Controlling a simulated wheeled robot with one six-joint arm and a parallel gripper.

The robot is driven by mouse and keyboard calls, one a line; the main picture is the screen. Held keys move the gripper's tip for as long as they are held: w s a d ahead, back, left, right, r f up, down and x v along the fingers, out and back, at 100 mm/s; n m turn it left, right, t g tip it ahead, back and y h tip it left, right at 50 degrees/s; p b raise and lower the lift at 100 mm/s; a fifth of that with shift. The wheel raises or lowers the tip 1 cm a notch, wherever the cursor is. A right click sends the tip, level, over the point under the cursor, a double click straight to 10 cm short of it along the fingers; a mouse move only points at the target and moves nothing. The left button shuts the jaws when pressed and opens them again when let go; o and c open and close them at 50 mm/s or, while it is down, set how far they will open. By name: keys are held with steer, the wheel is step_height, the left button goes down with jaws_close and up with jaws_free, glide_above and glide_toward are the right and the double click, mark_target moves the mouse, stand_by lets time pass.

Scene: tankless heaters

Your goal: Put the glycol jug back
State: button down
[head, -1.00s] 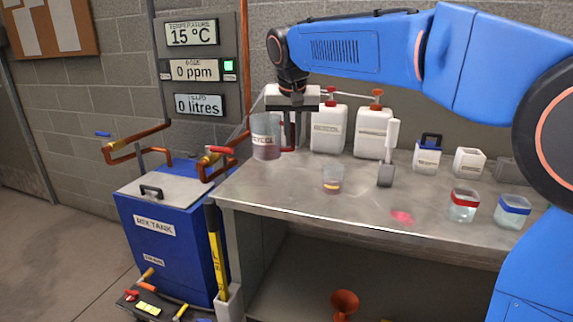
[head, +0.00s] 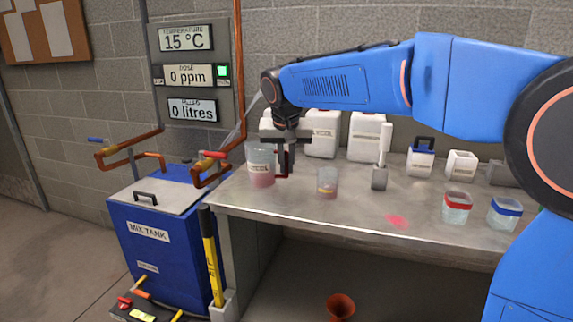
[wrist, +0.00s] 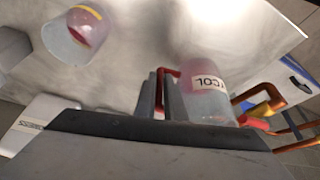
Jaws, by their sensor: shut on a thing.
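The glycol jug (head: 261,166) is a clear, upright jug with a pinkish liquid, a white label and a red handle. It is at the back left end of the bench (head: 300,207). My gripper (head: 285,163) is shut on its handle, at the jug's right side. In the wrist view the gripper fingers (wrist: 161,95) close around the red handle, with the jug (wrist: 205,88) beside them. The jug's base is at or just above the bench top; I cannot tell whether it touches.
A small beaker with a yellow band (head: 327,183) stands just right of the jug. White canisters (head: 366,136) stand behind. Red-lidded (head: 457,207) and blue-lidded (head: 505,212) tubs stand at right. The blue mix tank (head: 150,240) and copper pipes with a red-handled valve (head: 211,160) are at left.

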steer(key=c, duration=1.8)
jaws_free()
steer(key=shift+c, duration=0.2)
steer(key=v, duration=1.2)
steer(key=shift+r, duration=0.1)
